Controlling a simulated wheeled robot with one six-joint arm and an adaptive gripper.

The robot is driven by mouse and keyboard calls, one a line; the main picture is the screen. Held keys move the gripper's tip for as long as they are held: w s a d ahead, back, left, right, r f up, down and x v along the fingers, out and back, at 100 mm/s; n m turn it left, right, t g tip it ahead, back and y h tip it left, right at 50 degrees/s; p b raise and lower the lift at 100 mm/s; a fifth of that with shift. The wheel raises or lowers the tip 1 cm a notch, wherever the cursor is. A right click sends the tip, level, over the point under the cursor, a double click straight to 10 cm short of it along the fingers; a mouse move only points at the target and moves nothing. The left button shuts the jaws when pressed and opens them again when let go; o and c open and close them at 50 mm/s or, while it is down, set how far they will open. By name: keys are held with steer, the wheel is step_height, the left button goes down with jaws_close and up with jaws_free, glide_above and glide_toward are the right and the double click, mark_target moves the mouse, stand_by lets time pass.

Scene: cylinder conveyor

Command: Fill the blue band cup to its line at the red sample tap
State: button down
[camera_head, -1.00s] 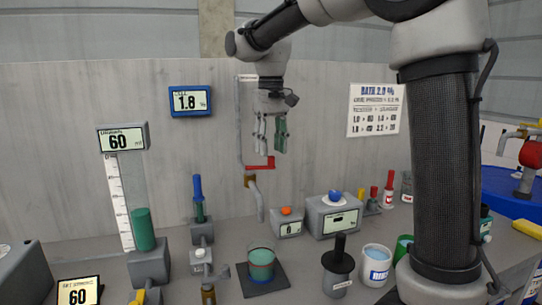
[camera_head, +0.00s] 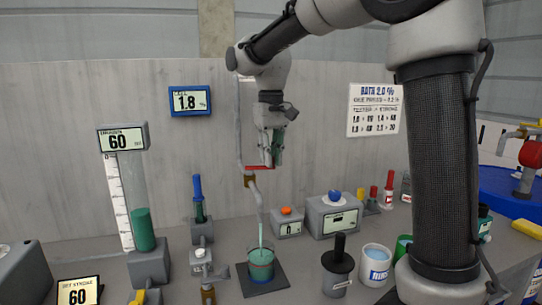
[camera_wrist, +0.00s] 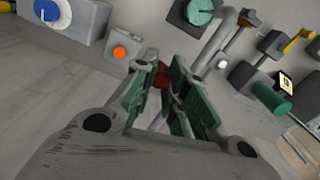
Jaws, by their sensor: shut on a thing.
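The clear cup (camera_head: 261,267) stands upright on a dark square pad (camera_head: 283,280), under the spout of the sample tap (camera_head: 254,192). It holds blue-green liquid, and a thin stream runs into it from the spout. A reddish line shows around the cup; the exact level against it is too small to tell. No blue band is clear. The red tap handle (camera_head: 254,168) is partly behind my gripper (camera_head: 271,162), which is shut on it. In the wrist view, my green-padded gripper fingers (camera_wrist: 168,93) are around the red handle (camera_wrist: 161,76).
A grey box with an orange button (camera_head: 287,212) and a box with a blue knob (camera_head: 334,216) stand right of the cup. A black-handled pot (camera_head: 338,269) and white cup (camera_head: 376,262) stand further right. A green cylinder gauge (camera_head: 143,231) stands left. A wall display (camera_head: 190,101) reads 1.8.

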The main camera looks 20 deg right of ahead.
steer(key=shift+w+d+n, duration=0.1)
steer(key=shift+w+n, duration=0.55)
steer(key=shift+n, duration=0.65)
steer(key=c, duration=1.4)
jaws_free()
step_height(320, 180, up, 12)
